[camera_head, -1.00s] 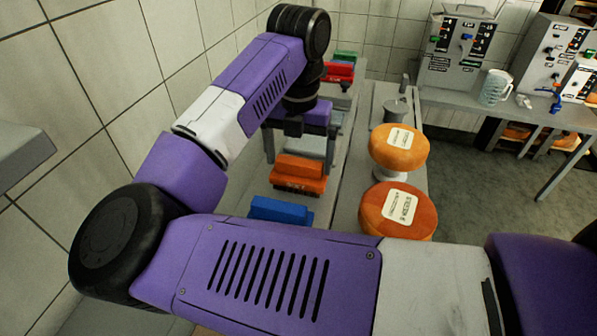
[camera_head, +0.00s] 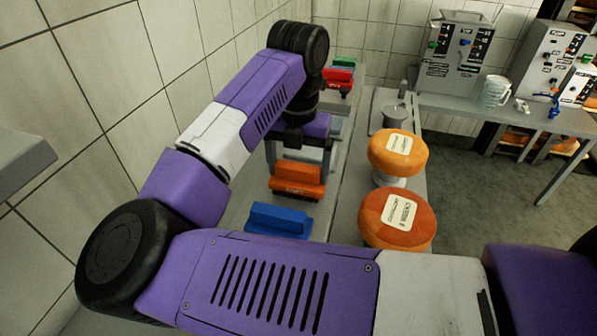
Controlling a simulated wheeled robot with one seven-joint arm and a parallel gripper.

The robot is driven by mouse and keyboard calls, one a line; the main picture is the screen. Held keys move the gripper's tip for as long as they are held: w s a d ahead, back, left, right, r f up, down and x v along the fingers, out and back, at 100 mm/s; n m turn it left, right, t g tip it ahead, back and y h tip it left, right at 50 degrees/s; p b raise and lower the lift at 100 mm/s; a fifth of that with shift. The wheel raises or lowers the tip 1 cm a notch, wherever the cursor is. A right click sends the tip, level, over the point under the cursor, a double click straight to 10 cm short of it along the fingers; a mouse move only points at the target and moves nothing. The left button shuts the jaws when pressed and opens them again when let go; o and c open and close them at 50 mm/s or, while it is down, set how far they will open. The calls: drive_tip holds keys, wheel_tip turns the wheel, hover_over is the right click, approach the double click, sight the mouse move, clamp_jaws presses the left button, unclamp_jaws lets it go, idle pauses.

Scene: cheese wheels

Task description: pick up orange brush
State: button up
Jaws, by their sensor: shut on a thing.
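The orange brush (camera_head: 297,183) is in the middle of the view, over the grey tabletop on the left, with its dark bristles facing down. My gripper (camera_head: 299,163) hangs over it from above, a finger at each side, and is shut on the brush. The fingertips are partly hidden behind the brush and hard to make out. I cannot tell whether the bristles touch the surface or are a little above it.
A blue brush (camera_head: 278,220) lies in front, close by. Red (camera_head: 339,76) and green (camera_head: 343,62) brushes lie behind. Two orange cheese wheels (camera_head: 397,153) (camera_head: 398,218) stand on the right. A tiled wall bounds the left. Machines (camera_head: 457,50) and a jug (camera_head: 494,92) stand farther back.

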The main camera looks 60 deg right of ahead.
sight(298, 166)
wheel_tip(298, 166, up, 20)
drive_tip(key=b, duration=0.2)
idle(0.4)
drive_tip(key=o, duration=0.9)
drive_tip(key=c, duration=0.4)
